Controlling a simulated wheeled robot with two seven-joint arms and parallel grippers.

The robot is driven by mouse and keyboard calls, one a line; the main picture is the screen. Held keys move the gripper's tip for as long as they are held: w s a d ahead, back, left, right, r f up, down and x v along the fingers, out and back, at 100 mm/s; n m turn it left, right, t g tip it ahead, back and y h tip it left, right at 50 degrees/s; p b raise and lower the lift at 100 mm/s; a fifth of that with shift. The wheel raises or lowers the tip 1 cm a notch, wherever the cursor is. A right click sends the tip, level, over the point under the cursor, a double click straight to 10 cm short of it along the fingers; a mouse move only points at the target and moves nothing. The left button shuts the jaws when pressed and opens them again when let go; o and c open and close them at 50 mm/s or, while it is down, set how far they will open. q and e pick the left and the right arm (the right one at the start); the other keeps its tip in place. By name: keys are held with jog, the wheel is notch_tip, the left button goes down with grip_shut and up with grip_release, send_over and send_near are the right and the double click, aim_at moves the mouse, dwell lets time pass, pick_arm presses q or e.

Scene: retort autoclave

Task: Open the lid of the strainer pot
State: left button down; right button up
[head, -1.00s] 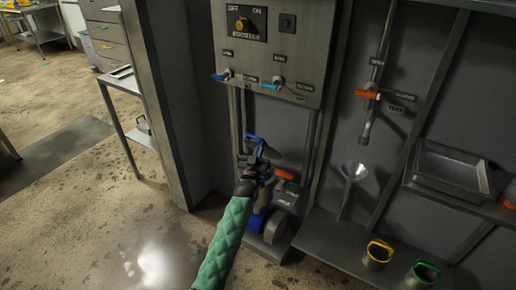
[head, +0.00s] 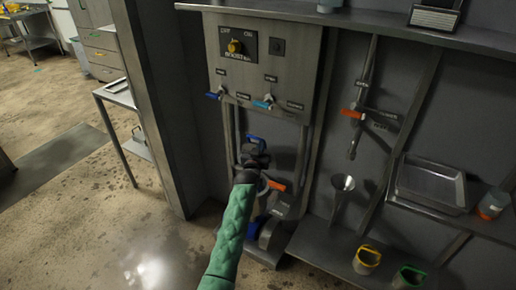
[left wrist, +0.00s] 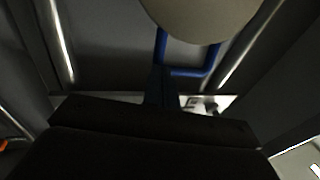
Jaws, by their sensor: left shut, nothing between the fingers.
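The strainer pot stands low on the wall piping below the grey panel; its blue base (head: 256,228) shows beside my left forearm, and my arm hides much of the rest. A blue loop handle (head: 256,139) rises just beyond my left gripper (head: 256,152). In the left wrist view the blue loop (left wrist: 190,72) lies just beyond the shut dark fingertips (left wrist: 163,82), below a rounded beige surface (left wrist: 205,15). The fingers hold nothing. I cannot tell whether they touch the loop or how far the lid stands open. My right gripper is out of view.
An orange lever (head: 275,184) sits right of my gripper. The grey panel (head: 262,65) above carries a knob and two blue levers. A funnel (head: 343,183), a metal tray (head: 432,184) and yellow and green-rimmed cups are to the right.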

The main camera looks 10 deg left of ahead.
pick_arm(q)
jog(key=shift+g, duration=0.5)
jog(key=w, duration=0.1)
jog(key=w+d+r+p, duration=0.1)
jog(key=w+p, duration=0.1)
jog(key=shift+w+d+r, duration=0.15)
jog(key=shift+w+r, duration=0.1)
jog(key=shift+w, duration=0.1)
jog(key=shift+w+d, duration=0.25)
jog(key=shift+w, duration=0.25)
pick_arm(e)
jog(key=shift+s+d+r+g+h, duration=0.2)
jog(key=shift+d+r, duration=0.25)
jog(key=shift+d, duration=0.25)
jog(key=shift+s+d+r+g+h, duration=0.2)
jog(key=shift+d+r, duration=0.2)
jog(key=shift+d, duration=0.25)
